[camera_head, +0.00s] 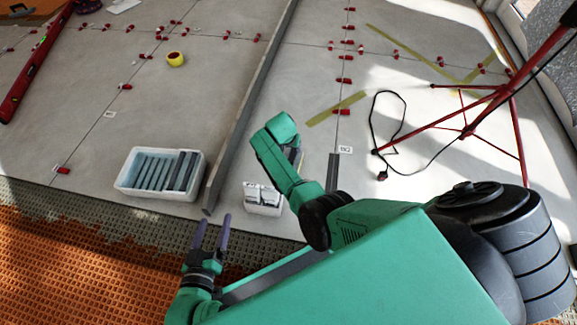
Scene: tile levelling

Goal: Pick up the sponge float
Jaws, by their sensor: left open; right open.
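I cannot make out a sponge float for certain in this view. My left gripper (210,235) is at the lower left of centre, its two purplish fingers apart with nothing between them. It hovers near the front edge of the grey tiled floor, below the large white tub. My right arm (275,135) reaches up through the middle and bends over the floor. Its gripper fingers are hidden behind the green arm links, and whatever lies beneath is hidden too.
A white tub (118,184) holds several grey slats. A smaller white tub (263,210) holds pale pieces. A long grey bar (250,105) lies between work areas. A red tripod (465,132) and black cable (403,118) stand right. Red clips dot tile joints.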

